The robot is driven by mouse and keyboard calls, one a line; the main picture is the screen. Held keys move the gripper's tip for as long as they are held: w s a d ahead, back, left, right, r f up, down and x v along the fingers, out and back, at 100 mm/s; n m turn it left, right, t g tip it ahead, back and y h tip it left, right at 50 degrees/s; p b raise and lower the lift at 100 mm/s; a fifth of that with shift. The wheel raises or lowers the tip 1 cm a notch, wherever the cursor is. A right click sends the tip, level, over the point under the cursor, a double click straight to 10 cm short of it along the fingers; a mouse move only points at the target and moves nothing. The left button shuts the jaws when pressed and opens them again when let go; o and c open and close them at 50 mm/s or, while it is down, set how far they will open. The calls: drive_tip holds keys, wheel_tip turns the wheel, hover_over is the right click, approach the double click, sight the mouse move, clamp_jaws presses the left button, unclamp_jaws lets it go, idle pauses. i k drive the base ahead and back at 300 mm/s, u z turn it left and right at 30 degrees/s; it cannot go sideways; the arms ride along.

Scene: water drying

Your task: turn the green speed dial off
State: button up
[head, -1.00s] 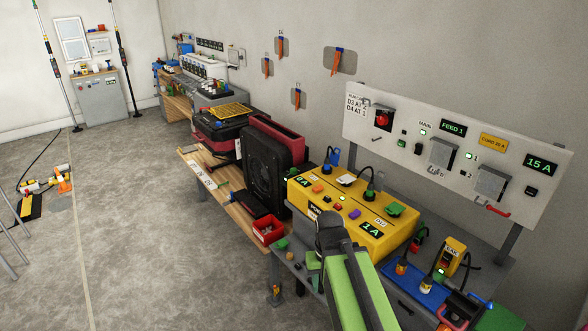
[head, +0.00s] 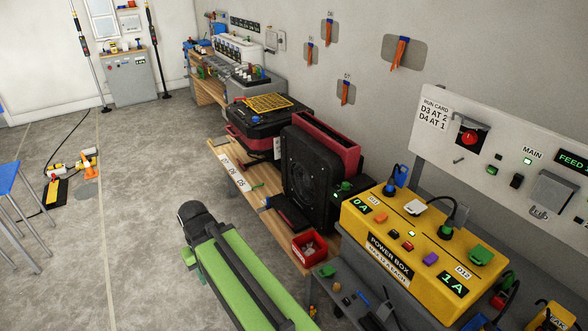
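A black and red fan unit (head: 312,178) stands on the wooden bench in the middle of the view. A small green knob (head: 343,186) shows at its right side, close to the yellow power box; it looks like the speed dial, but its setting is too small to read. My green arm with a black joint crosses the lower middle, left of the fan and over the floor and bench edge. My gripper's fingers do not show.
The yellow power box (head: 405,257) reads 0 A and 1 A and has another green knob (head: 480,257). A red bin (head: 309,248) sits in front of the fan. A white panel (head: 455,108) stands at right. The floor (head: 130,240) at left is mostly clear.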

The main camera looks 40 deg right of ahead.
sight(345, 186)
drive_tip(key=z, duration=0.05)
drive_tip(key=i, duration=1.65)
drive_tip(key=z, duration=0.7)
drive_tip(key=k, duration=0.8)
drive_tip(key=z, duration=0.15)
drive_tip(key=i, duration=0.95)
drive_tip(key=u, duration=0.1)
